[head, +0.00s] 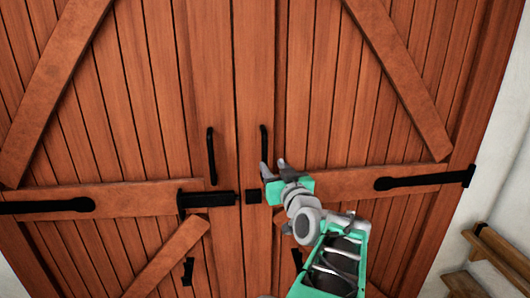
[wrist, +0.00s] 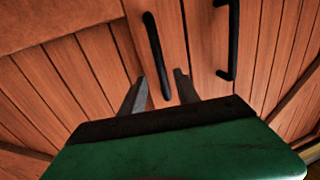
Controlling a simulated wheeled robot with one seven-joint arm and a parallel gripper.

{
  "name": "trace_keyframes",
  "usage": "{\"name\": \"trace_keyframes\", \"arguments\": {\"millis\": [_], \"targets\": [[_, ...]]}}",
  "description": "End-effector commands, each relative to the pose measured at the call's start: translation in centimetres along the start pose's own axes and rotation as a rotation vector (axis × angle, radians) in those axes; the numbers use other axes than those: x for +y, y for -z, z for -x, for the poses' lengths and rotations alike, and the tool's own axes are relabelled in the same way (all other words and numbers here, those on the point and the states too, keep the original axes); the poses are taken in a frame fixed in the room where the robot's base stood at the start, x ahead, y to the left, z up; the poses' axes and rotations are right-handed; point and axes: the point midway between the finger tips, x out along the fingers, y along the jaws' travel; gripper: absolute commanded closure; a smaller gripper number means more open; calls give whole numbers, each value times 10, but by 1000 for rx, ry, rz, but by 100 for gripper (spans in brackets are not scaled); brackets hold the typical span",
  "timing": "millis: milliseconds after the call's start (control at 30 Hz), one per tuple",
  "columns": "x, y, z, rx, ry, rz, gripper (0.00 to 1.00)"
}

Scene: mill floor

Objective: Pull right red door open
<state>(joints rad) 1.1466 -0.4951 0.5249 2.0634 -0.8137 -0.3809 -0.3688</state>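The right red door (head: 330,90) is planked, orange-red wood and stands closed beside the left door (head: 150,80). Its black vertical bar handle (head: 264,143) is near the seam. My gripper (head: 273,165) is at the lower end of this handle in the head view. In the wrist view my gripper (wrist: 160,88) is open, its two fingers apart. A black handle (wrist: 153,45) reaches down between the fingertips there, with a gap on both sides; I cannot tell how deep it sits. A second handle (wrist: 233,40) shows to its right.
The left door has its own black handle (head: 211,155). A black strap hinge (head: 425,180) is on the right door. A wooden bench (head: 500,252) stands by the white wall at right.

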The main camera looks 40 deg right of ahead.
Motion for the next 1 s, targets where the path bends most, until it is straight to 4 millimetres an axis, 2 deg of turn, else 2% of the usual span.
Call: {"name": "trace_keyframes", "arguments": {"millis": [300,400,700,1000], "targets": [[-2,2,-58,-5,5,-1,62],[-2,0,-69,-4,3,0,62],[-2,-1,-72,-3,1,0,63],[-2,-1,-72,-4,1,0,88]]}}
